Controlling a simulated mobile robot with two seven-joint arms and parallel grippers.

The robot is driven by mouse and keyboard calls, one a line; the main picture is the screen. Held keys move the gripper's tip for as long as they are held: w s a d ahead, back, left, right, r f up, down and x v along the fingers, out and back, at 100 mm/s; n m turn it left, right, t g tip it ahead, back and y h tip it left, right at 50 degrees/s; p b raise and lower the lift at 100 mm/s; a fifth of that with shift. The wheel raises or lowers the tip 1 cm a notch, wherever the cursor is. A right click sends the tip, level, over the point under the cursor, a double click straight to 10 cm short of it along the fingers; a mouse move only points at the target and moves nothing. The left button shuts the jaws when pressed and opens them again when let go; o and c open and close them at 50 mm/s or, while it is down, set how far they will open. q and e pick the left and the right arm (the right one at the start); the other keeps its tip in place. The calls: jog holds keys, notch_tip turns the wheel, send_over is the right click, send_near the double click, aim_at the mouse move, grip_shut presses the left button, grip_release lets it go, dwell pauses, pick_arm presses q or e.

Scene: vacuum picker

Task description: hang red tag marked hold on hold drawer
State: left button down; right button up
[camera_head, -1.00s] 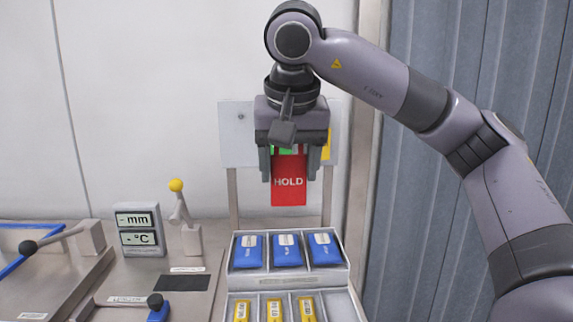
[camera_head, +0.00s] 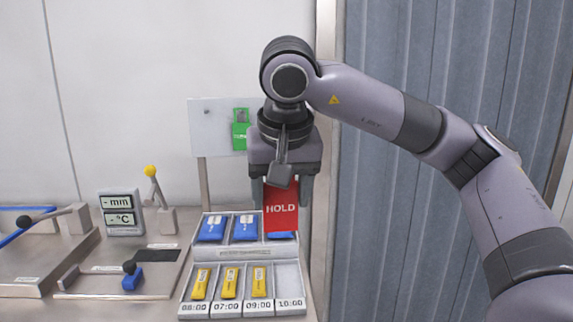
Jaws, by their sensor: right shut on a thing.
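The red tag marked HOLD (camera_head: 281,210) hangs upright between the fingers of my right gripper (camera_head: 281,190). The gripper is shut on the tag's upper part, in the middle of the camera_head view. In the picture the tag overlaps the rightmost blue packet of the rack below; I cannot tell the gap between them. The hold drawer cannot be made out in this view. My left gripper is not in view.
A white board (camera_head: 221,140) on posts carries a bare peg and a green tag (camera_head: 240,130). A rack (camera_head: 290,274) holds blue and yellow packets; its 10:00 slot is empty. A display (camera_head: 121,213) and levers stand left. A grey corrugated panel (camera_head: 400,220) is at right.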

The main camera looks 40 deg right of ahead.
jog(key=a+f+n+y, duration=0.1)
jog(key=a+f, duration=0.3)
jog(key=f, duration=0.9)
jog(key=s+a+f+n+y, duration=0.1)
jog(key=a+f+n, duration=0.3)
jog(key=f, duration=0.9)
jog(key=s+a+f+n+y, duration=0.1)
jog(key=a+f, duration=0.4)
jog(key=f, duration=0.8)
jog(key=shift+n+t, duration=0.4)
jog(key=shift+n, duration=0.3)
